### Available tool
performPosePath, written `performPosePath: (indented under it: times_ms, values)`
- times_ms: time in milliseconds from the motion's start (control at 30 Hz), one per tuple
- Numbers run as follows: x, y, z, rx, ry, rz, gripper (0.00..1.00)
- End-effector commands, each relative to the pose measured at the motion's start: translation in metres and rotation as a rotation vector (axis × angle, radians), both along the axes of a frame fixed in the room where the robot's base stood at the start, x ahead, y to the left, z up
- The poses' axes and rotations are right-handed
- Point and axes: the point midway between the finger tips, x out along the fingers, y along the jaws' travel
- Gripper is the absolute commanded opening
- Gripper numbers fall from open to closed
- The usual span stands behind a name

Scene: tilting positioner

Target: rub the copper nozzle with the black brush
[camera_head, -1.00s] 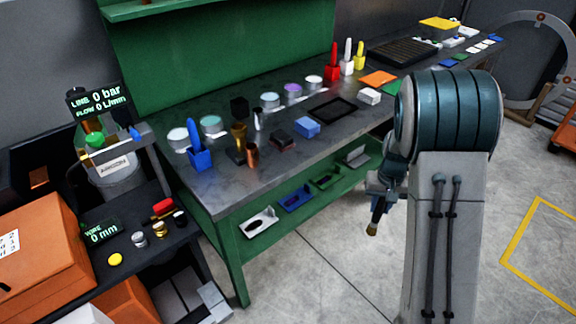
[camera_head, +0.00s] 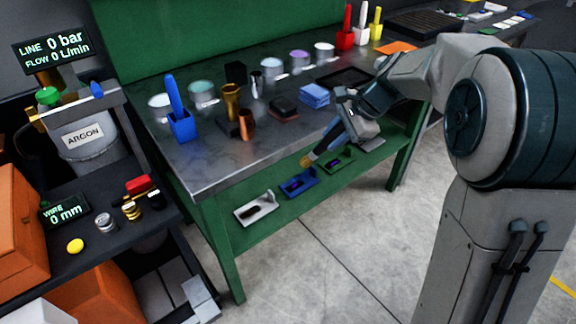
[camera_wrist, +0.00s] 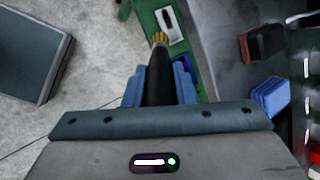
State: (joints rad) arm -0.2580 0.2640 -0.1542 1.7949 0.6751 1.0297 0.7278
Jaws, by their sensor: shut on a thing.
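The copper nozzle (camera_head: 246,124) stands upright near the front edge of the workbench, right of the blue pot, in the head view. I cannot make it out in the wrist view. My gripper (camera_head: 338,134) is in front of the bench edge, to the right of the nozzle and apart from it. It is shut on the black brush (camera_wrist: 158,75), whose black handle lies between the blue fingers (camera_wrist: 158,90). The brush's yellowish bristle tip (camera_wrist: 160,40) points away from my gripper; in the head view the tip (camera_head: 308,160) points down and left.
A taller brass piece (camera_head: 231,100) and a dark block stand close behind and beside the nozzle. The blue pot (camera_head: 183,126) is to its left, a dark red-based block (camera_head: 284,108) to its right, blue cloths (camera_head: 315,95) farther right. Trays line the lower shelf.

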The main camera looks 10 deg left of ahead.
Motion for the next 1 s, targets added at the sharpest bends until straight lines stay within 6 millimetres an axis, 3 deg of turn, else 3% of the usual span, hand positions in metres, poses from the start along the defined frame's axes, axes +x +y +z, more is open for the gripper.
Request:
performPosePath:
  times_ms: [33,300,600,767,1000]
  values:
    - [-0.008,0.012,-0.008,0.046,-0.016,-0.063,0.01]
    - [-0.047,0.065,0.01,0.26,-0.103,-0.37,0.01]
    - [-0.08,0.091,0.026,0.374,-0.176,-0.514,0.01]
    - [-0.082,0.096,0.03,0.387,-0.183,-0.529,0.01]
    - [-0.068,0.113,0.031,0.386,-0.182,-0.527,0.01]
